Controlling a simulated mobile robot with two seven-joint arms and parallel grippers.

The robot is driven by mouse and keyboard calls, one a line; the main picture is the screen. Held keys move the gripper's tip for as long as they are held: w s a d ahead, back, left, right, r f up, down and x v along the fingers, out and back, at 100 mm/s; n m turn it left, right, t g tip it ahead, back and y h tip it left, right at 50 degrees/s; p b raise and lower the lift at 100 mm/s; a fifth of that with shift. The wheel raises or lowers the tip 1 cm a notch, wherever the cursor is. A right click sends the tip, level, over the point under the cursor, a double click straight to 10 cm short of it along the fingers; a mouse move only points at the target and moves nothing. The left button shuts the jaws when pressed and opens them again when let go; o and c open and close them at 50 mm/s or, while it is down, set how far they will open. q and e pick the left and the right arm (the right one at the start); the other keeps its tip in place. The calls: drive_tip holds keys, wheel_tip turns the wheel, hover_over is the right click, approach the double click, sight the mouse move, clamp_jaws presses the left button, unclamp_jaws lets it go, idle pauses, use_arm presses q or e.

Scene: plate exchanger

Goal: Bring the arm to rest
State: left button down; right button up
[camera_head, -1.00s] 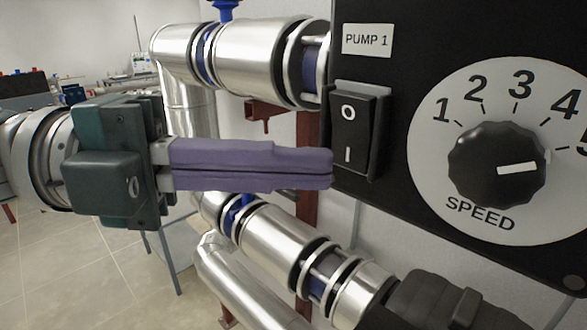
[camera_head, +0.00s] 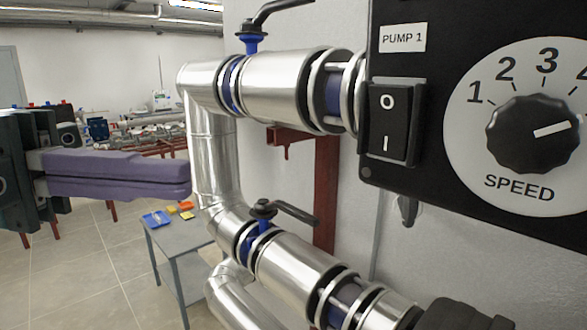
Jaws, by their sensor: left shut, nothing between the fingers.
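My left gripper (camera_head: 188,178) comes in from the left edge at mid height, with its two purple fingers shut together and nothing between them. The fingertips point right, in front of the vertical steel pipe, and are well apart from the black control panel (camera_head: 420,170). The panel carries a PUMP 1 label, a black rocker switch (camera_head: 391,124) marked O and I, and a round black speed knob (camera_head: 533,133) on a white dial. The knob's white pointer faces right and slightly up. My right gripper is not in view.
Steel pipes (camera_head: 275,80) with blue valves and black levers run beside the panel. A small grey table (camera_head: 180,235) with blue, red and yellow items stands below on the tiled floor. A black rounded part (camera_head: 468,315) shows at the bottom right. Open floor lies at lower left.

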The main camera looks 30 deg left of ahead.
use_arm(q)
drive_tip(key=shift+w, duration=0.1)
idle(0.4)
drive_tip(key=w+a+f+n+t+y, duration=0.2)
drive_tip(key=a+f+n+t+y, duration=0.15)
drive_tip(key=f+n+y, duration=0.55)
drive_tip(key=w+a+f+n+t+y, duration=0.35)
drive_tip(key=n+y, duration=0.35)
drive_tip(key=n, duration=0.6)
drive_tip(key=s+d+f+n+g, duration=0.3)
drive_tip(key=s+d+f+g, duration=0.15)
drive_tip(key=s, duration=0.25)
drive_tip(key=s+d+f+n+g, duration=0.4)
drive_tip(key=s+d+g, duration=0.15)
drive_tip(key=s, duration=0.25)
wheel_tip(320, 180, up, 18)
drive_tip(key=a+p, duration=0.1)
drive_tip(key=p, duration=1.7)
drive_tip(key=shift+s+g, duration=0.15)
drive_tip(key=shift+g, duration=0.25)
